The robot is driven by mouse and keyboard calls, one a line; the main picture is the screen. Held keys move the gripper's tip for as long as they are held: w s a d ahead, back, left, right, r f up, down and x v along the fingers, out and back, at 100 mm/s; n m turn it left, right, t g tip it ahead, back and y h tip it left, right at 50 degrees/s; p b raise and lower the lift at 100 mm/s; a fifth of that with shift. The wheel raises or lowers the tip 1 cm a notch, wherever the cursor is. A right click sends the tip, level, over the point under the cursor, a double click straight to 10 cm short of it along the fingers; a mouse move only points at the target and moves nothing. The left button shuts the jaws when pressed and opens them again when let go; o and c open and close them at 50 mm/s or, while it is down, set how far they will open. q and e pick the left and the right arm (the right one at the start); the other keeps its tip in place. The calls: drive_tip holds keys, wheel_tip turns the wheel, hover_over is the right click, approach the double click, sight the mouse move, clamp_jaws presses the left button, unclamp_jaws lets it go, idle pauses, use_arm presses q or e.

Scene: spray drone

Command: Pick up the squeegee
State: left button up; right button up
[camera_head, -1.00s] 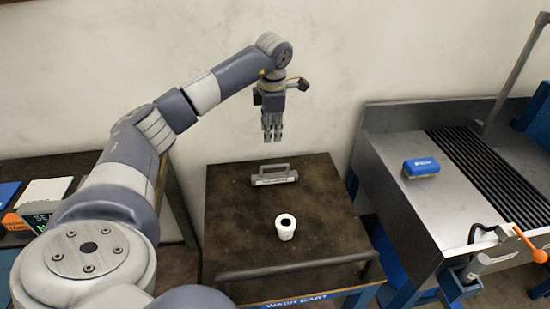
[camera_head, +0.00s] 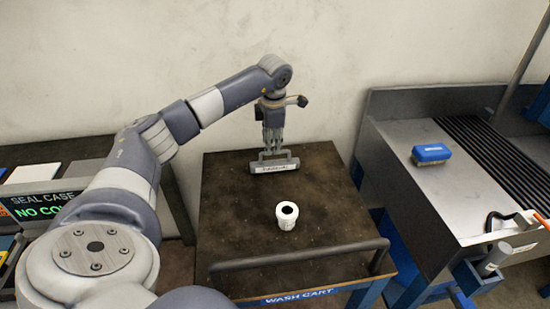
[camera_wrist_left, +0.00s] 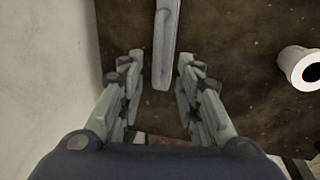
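The squeegee (camera_head: 274,167) looks like a grey bar with a raised loop handle. It lies near the back edge of the dark cart top, and small lettering shows on its front. My left gripper (camera_head: 272,147) points down right above the handle. In the left wrist view the open fingers (camera_wrist_left: 160,90) stand apart on either side of the line of a grey bar (camera_wrist_left: 165,45), which looks like the squeegee. The bar shows in the gap and ahead of it, with bare cart top on both sides. I cannot tell whether a finger touches it. My right gripper is not in view.
A white cup-like piece with a dark opening (camera_head: 287,222) stands on the wash cart (camera_head: 235,220), in front of the squeegee. A metal sink bench (camera_head: 415,190) with a blue sponge or brush (camera_head: 431,153) stands to the right. The wall is close behind the cart.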

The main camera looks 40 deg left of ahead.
sight(273, 153)
use_arm(q)
drive_tip(key=shift+w+a+f+p, duration=0.15)
drive_tip(key=shift+w+f, duration=0.1)
drive_tip(key=shift+f, duration=0.75)
drive_tip(key=shift+w+a+f+p, duration=0.15)
drive_tip(key=shift+w+f, duration=0.1)
drive_tip(key=shift+f, duration=0.7)
drive_tip(key=shift+w+a+f+p, duration=0.15)
drive_tip(key=shift+w+f, duration=0.1)
drive_tip(key=shift+f, duration=0.75)
clamp_jaws()
